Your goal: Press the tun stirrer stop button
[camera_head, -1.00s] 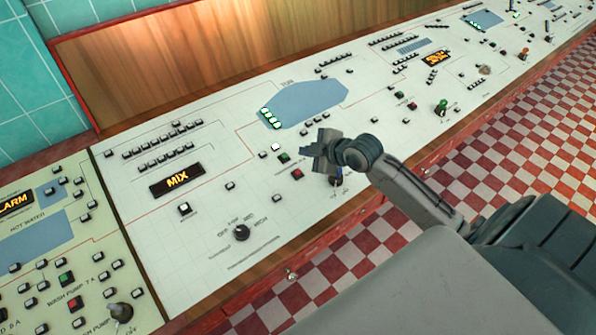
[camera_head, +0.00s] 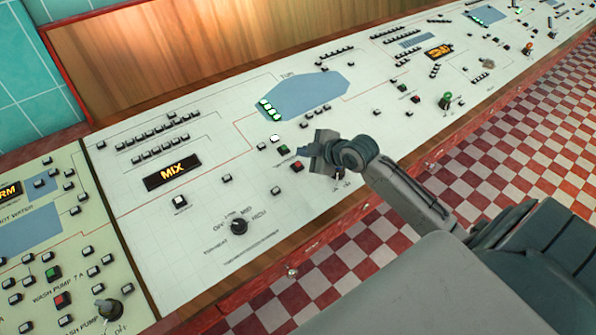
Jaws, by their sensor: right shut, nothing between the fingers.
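The sloped console panel (camera_head: 140,235) has a green button (camera_head: 283,150) and a red button (camera_head: 297,166) side by side below the tun's blue shape (camera_head: 318,94). Their labels are too small to read, so I cannot tell for sure that the red one is the stirrer stop. My right gripper (camera_head: 319,153) is shut and empty, just right of the red button in the picture. I cannot tell whether it touches the panel. It hides part of the panel behind it. My left gripper is out of view.
A lit MIX sign (camera_head: 173,172) and a black rotary knob (camera_head: 239,227) lie to the left. A small switch (camera_head: 338,173) is close below the gripper. A wooden ledge (camera_head: 262,268) edges the console, with checkered floor beyond.

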